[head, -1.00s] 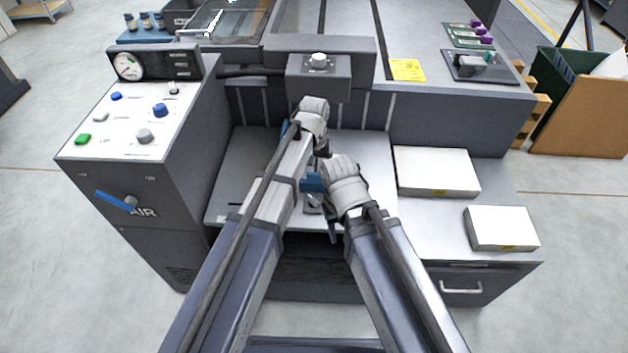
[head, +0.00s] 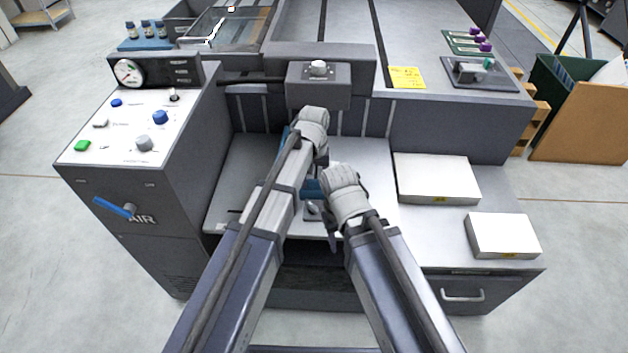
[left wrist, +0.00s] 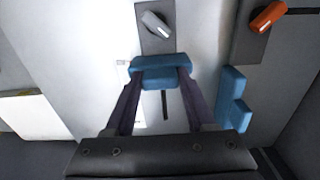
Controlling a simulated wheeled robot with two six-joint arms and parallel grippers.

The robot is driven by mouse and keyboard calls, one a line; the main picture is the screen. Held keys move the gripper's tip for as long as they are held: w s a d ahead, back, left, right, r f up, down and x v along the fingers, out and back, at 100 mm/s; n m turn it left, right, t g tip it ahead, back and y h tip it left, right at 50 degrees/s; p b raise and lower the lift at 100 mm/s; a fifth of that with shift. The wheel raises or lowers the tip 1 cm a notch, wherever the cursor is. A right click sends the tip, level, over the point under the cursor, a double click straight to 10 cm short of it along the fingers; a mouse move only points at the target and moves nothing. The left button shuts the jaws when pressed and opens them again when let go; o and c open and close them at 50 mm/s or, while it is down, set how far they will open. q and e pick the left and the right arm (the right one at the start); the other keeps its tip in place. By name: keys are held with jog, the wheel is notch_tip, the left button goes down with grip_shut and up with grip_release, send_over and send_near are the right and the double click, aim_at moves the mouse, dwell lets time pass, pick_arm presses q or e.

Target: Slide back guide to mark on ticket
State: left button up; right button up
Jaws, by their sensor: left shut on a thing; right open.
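The blue back guide (left wrist: 160,72) sits between the two fingers of my left gripper (left wrist: 160,85), which is shut on it, in the left wrist view. A grey lever (left wrist: 157,24) on a dark plate is beside the guide, and a dark slot runs along the metal bed on its other side. In the head view the guide (head: 313,187) shows partly between my arms; my left fingertips are mostly hidden there. My right gripper (head: 331,238) is open, close to the guide at its near right. The yellow ticket (head: 407,77) lies on the machine top; its writing is unreadable.
Another blue guide (left wrist: 234,100) stands beside the held one, near an orange lever (left wrist: 268,17). White paper stacks (head: 437,178) (head: 502,235) lie on the right shelf. The control console (head: 140,125) bounds the left side.

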pick_arm(q)
grip_shut()
jog(key=w, duration=1.1)
jog(key=shift+w+d, duration=0.25)
jog(key=shift+w, duration=0.15)
jog(key=shift+s, duration=0.15)
jog(key=o, duration=1.2)
grip_release()
jog(key=shift+c, duration=0.2)
jog(key=shift+r, duration=0.1)
